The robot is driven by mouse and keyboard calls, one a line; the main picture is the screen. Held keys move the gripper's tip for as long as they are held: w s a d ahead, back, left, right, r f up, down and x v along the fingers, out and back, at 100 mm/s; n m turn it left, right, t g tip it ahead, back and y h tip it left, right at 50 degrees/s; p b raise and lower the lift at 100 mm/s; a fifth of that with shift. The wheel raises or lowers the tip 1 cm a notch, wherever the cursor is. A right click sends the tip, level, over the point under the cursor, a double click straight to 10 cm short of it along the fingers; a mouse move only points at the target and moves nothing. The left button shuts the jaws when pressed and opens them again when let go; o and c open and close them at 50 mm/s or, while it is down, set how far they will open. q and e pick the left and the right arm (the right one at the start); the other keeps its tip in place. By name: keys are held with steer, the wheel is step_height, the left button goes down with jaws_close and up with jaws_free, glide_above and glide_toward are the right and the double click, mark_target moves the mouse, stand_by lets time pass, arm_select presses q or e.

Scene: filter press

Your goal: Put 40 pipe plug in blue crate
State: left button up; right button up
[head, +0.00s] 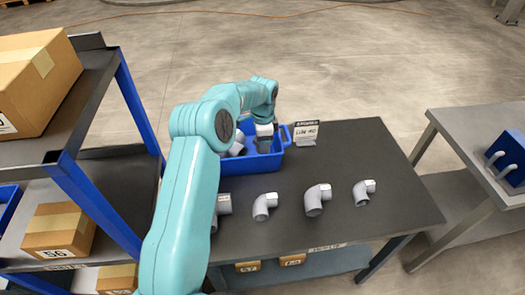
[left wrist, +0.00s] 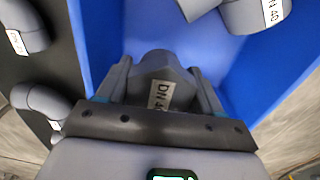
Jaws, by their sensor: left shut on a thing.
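My left gripper (head: 264,141) is over the blue crate (head: 255,165) on the dark table. In the left wrist view my left gripper (left wrist: 160,72) is shut on a grey pipe plug (left wrist: 158,82) with a white label that seems to read DN 40. The blue crate (left wrist: 225,60) lies below and around it. Grey fittings (head: 235,147) are in the crate; one in the left wrist view (left wrist: 255,14) is labelled DN 40. The plug is mostly hidden by my gripper in the head view. My right gripper is in no view.
Grey elbow fittings (head: 264,206), (head: 317,199) and (head: 364,192) stand along the table front, with another fitting (head: 222,204) partly behind my arm. A sign (head: 307,132) stands right of the crate. A shelf with cardboard boxes (head: 38,80) is at left.

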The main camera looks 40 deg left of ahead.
arm_select(q)
step_height(320, 180, down, 4)
steer(key=shift+f, duration=0.1)
steer(key=shift+w+f, duration=0.1)
steer(key=shift+f, duration=0.1)
steer(key=o, duration=0.9)
steer(key=shift+f, duration=0.1)
step_height(320, 180, up, 13)
steer(key=shift+f+b, duration=0.2)
steer(key=shift+b, duration=0.1)
